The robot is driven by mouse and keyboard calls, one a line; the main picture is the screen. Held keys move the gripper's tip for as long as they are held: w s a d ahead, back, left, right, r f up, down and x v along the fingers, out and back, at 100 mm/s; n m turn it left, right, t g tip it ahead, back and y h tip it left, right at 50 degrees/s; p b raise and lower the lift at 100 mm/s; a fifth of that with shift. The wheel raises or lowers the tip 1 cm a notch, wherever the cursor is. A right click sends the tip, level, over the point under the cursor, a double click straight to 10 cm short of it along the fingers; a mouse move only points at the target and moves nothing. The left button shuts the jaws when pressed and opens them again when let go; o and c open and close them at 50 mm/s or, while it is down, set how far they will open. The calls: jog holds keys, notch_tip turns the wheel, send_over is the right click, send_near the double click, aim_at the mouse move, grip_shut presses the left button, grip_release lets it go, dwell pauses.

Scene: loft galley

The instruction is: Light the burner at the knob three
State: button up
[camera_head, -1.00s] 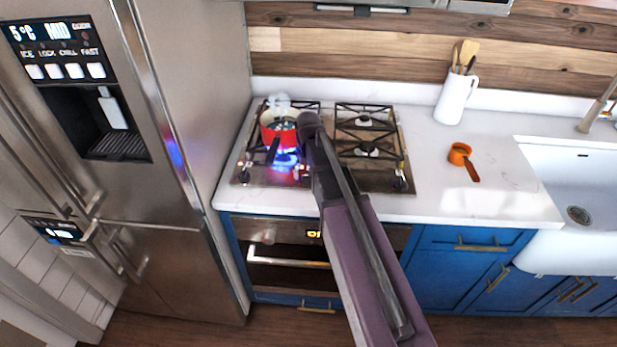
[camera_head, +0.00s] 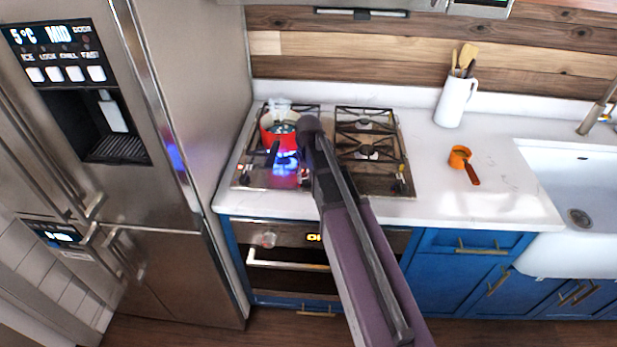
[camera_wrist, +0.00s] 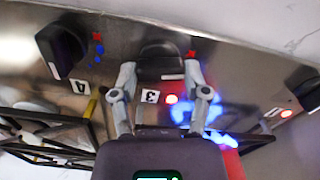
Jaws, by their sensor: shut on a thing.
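Knob three (camera_wrist: 162,60) is a dark knob on the steel front strip of the stove, beside a white "3" label (camera_wrist: 150,96). My gripper (camera_wrist: 160,72) has one finger at each side of this knob and is shut on it. A red light (camera_wrist: 171,99) glows next to the label. In the head view my arm covers the gripper and this knob. Blue flame (camera_head: 285,160) burns at the front left of the stove (camera_head: 375,182); a blue glow (camera_wrist: 203,110) also shows in the wrist view. I cannot tell which knob feeds it.
Knob four (camera_wrist: 62,50) is at the left in the wrist view. Another knob (camera_wrist: 308,92) is at the right, near a second red light (camera_wrist: 286,113). A red pot (camera_head: 275,131) stands on the left burners.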

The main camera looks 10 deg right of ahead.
jog(key=shift+m, duration=2)
jog(key=o, duration=1.2)
jog(key=shift+c, duration=0.2)
jog(key=shift+n, duration=0.5)
jog(key=n, duration=0.3)
jog(key=shift+n, duration=0.4)
notch_tip(320, 180, up, 14)
jog(key=p, duration=1.4)
jog(key=shift+s+f, duration=0.1)
jog(key=shift+f, duration=0.1)
jog(key=s+f+b, duration=0.3)
jog(key=s, duration=0.5)
jog(key=s+f+b, duration=0.3)
jog(key=s+b, duration=0.1)
jog(key=s, duration=0.4)
jog(key=shift+a+f, duration=0.25)
jog(key=shift+f, duration=0.15)
